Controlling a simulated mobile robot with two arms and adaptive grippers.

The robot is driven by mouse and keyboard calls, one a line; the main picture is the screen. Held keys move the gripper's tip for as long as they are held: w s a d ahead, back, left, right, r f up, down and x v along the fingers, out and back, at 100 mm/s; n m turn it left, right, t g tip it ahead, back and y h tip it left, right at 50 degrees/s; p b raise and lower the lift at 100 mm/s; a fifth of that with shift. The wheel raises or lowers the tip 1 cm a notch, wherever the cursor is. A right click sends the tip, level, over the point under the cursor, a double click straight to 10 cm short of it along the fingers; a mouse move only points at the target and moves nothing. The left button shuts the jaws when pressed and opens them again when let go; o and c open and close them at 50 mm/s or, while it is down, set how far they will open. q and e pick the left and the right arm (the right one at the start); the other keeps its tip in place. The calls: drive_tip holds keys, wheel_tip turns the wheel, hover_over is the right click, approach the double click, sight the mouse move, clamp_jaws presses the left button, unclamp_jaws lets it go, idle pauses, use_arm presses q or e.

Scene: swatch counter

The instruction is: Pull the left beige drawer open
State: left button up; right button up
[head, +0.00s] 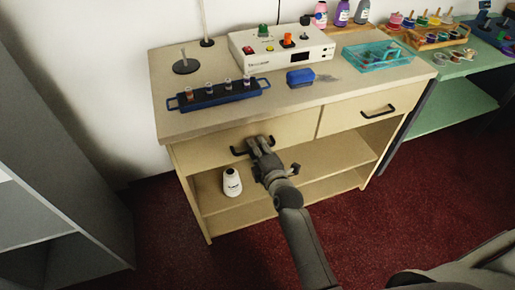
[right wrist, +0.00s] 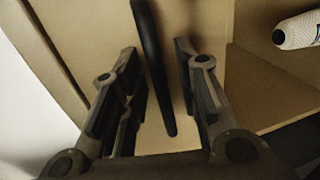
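The left beige drawer (head: 210,151) sits in the top left of the beige cabinet and looks shut. Its dark bar handle (head: 238,152) is on its front, partly hidden by my right gripper (head: 260,147). In the right wrist view the handle (right wrist: 153,70) runs between the two fingers of my right gripper (right wrist: 157,50). The fingers are apart, with a gap on either side of the bar. My left gripper is not in view.
A white bottle (head: 232,183) stands on the open shelf just below the drawer, near my right gripper. The right drawer (head: 350,115) is beside it. A blue rack (head: 220,96) and a white device (head: 275,58) stand on the counter. Red carpet lies in front.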

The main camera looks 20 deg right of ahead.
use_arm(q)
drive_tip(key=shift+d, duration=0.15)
use_arm(e)
clamp_jaws()
